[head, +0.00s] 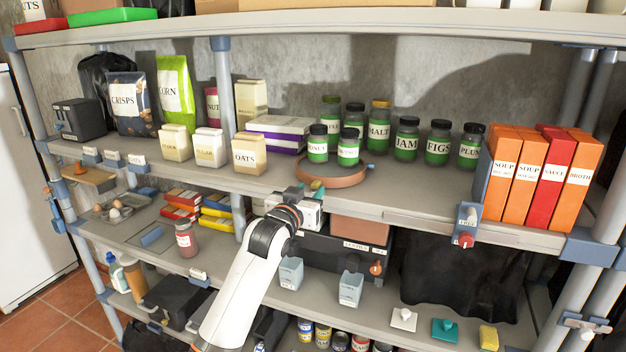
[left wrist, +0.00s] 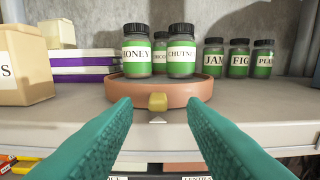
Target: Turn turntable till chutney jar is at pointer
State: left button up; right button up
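The reddish-brown turntable (head: 345,181) sits at the shelf's front; it also shows in the left wrist view (left wrist: 190,94). A yellowish knob (left wrist: 157,102) is on its front rim, just behind a pale triangular pointer (left wrist: 157,121) on the shelf edge. The chutney jar (left wrist: 181,52), dark-lidded with a green and white label, stands on the turntable right of the pointer. The honey jar (left wrist: 137,52) stands left of it, with another jar (left wrist: 160,50) partly hidden between and behind. My left gripper (head: 304,190) is open before the turntable, teal fingers either side of the knob's line. My right gripper is out of view.
Jam (head: 406,140), figs (head: 438,143) and plum (head: 470,146) jars stand right of the turntable. An oats box (head: 249,154) and purple-and-white boxes (head: 278,136) stand left. Shelf in front of the jam, figs and plum jars is clear.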

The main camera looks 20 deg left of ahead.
pick_arm(q)
jog(key=shift+w+p, duration=0.45)
jog(key=shift+w, duration=0.95)
grip_shut()
